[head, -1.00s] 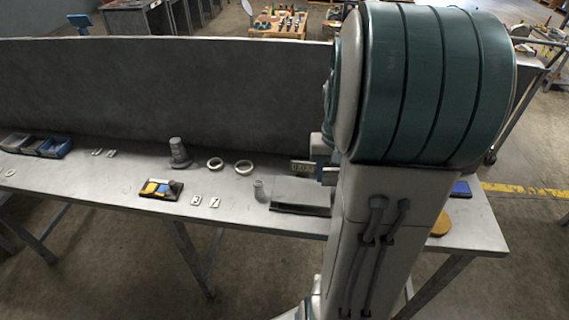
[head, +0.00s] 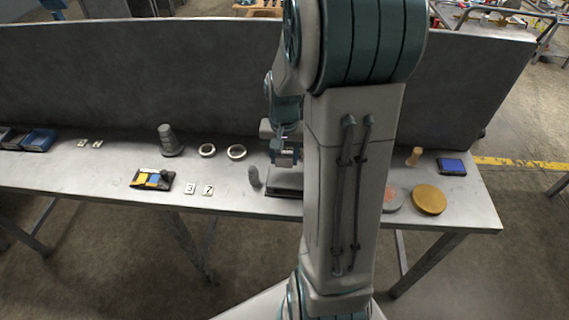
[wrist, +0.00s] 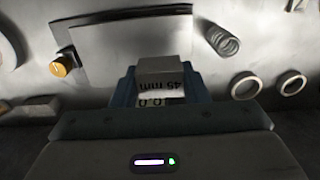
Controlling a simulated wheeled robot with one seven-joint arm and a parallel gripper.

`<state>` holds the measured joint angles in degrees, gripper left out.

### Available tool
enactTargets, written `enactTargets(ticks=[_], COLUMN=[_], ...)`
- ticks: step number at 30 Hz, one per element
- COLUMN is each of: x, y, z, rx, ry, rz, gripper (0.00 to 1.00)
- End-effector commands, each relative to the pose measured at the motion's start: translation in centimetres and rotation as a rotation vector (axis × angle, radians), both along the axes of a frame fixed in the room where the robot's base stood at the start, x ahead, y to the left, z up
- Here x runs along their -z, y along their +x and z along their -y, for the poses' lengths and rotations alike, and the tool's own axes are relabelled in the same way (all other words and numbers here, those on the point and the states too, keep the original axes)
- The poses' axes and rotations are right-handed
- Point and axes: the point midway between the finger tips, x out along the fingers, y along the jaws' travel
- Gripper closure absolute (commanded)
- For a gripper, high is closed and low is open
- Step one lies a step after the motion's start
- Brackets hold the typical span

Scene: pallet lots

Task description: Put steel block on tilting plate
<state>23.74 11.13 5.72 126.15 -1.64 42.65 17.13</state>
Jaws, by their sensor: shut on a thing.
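The steel block (wrist: 163,68) is a small grey block marked "45 mm", held between the blue fingers of my gripper (wrist: 162,88). In the head view my gripper (head: 284,158) is at the back of the bench, just above or behind the tilting plate (head: 284,180). The plate is a flat grey sheet with a dark front edge, partly hidden by my arm. In the wrist view the plate (wrist: 110,50) lies beyond the block. I cannot tell whether the block touches it.
A coil spring (head: 254,177) stands left of the plate. A yellow knob (wrist: 59,69) is at the plate's other side. A gold disc (head: 429,199) and blue tray (head: 452,166) are at right.

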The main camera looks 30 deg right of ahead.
Motion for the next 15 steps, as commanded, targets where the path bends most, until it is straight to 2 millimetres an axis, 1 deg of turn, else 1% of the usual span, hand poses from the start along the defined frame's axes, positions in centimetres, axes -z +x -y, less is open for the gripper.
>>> enactTargets(ticks=[3, 6, 9, 15], x=[1.9, 3.1, 3.5, 3.5], y=[-0.2, -0.1, -0.1, 0.0], z=[0.0, 0.0, 0.0, 0.0], rx=[0.0, 0.001, 0.0, 0.0], ry=[0.003, 0.002, 0.001, 0.001], rz=[-0.006, -0.003, -0.002, -0.001], gripper=[0.93, 0.93, 0.93, 0.93])
